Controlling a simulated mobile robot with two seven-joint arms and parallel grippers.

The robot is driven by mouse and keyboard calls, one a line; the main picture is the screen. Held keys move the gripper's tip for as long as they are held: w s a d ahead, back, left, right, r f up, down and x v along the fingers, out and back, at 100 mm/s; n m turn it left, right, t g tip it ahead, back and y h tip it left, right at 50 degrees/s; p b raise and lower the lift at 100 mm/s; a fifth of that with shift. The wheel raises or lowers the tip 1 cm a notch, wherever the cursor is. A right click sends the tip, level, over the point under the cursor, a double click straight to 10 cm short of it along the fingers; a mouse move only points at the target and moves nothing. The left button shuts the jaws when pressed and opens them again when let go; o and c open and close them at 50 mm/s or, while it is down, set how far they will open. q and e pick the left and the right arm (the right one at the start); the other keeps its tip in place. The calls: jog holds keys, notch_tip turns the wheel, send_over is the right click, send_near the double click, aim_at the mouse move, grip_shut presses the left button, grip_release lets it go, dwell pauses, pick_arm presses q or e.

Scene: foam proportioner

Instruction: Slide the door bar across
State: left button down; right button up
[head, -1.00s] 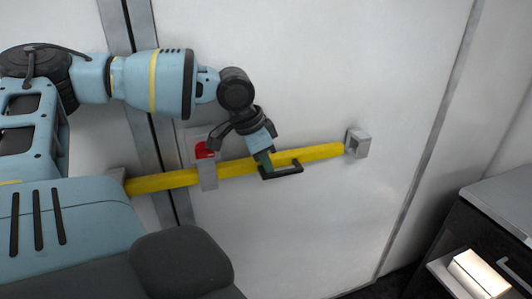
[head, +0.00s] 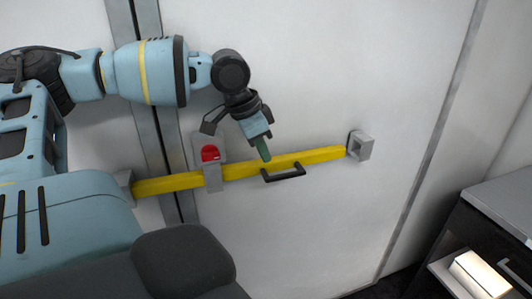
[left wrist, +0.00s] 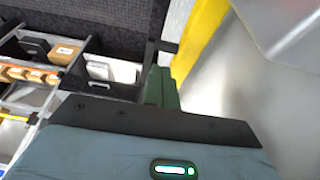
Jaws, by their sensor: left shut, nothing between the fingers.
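The yellow door bar (head: 248,169) lies across the door seam, tilted slightly up to the right in the head view. It passes the middle bracket (head: 213,178), and its right end is at the grey end bracket (head: 361,145); I cannot tell whether it is inside. A black handle (head: 284,174) hangs on the bar's lower edge. My left gripper (head: 263,151) is shut and empty, its green fingers just above the bar and the handle. In the left wrist view the green fingers (left wrist: 161,88) show beside the yellow bar (left wrist: 200,38). My right gripper is not in view.
A red part (head: 210,153) sits on a grey plate above the middle bracket. A dark cabinet (head: 490,225) with an open drawer holding a light block (head: 479,274) stands at the lower right. The white door face around the bar is clear.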

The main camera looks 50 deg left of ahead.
pick_arm(q)
jog(key=shift+v, duration=1.55)
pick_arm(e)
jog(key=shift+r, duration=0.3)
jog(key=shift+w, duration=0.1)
